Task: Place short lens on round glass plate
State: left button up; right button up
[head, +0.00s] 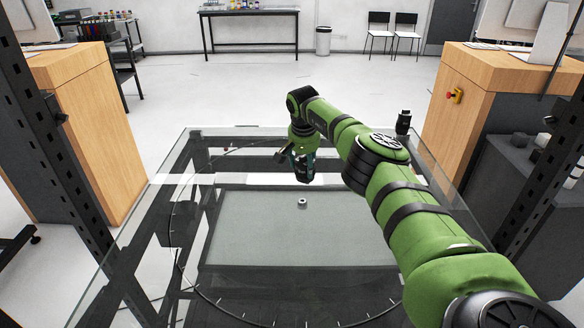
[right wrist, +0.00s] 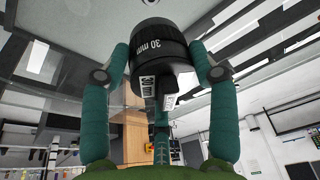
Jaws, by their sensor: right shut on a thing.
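My right gripper (head: 303,168) hangs above the far part of the round glass plate (head: 300,240), fingers pointing down. In the right wrist view, its teal fingers (right wrist: 164,72) are closed around a black short lens (right wrist: 155,45) with "30 mm" printed on its side. In the head view the held lens is small and dark, largely merged with the fingers. It appears to be held above the glass. The plate is transparent, with tick marks along its rim. My left gripper is in neither view.
A small pale ring (head: 302,203) sits near the plate's middle, just nearer than the gripper. A dark upright device (head: 403,122) stands beyond my right arm. Wooden cabinets (head: 95,130) flank the glass table. The plate's near half is clear.

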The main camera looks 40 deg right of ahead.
aim_at(303, 182)
jog(key=shift+w+f+b, duration=0.25)
jog(key=shift+f+b, duration=0.1)
jog(key=shift+f, duration=0.15)
notch_tip(303, 182, down, 6)
jog(key=b, duration=0.5)
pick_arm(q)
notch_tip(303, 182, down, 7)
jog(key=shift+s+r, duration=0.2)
pick_arm(e)
jog(key=shift+f, duration=0.3)
pick_arm(q)
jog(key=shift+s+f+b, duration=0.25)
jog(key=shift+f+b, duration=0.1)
jog(key=shift+b, duration=0.1)
pick_arm(e)
jog(key=shift+f, duration=0.45)
jog(key=o, duration=1.6)
jog(key=shift+o, duration=0.2)
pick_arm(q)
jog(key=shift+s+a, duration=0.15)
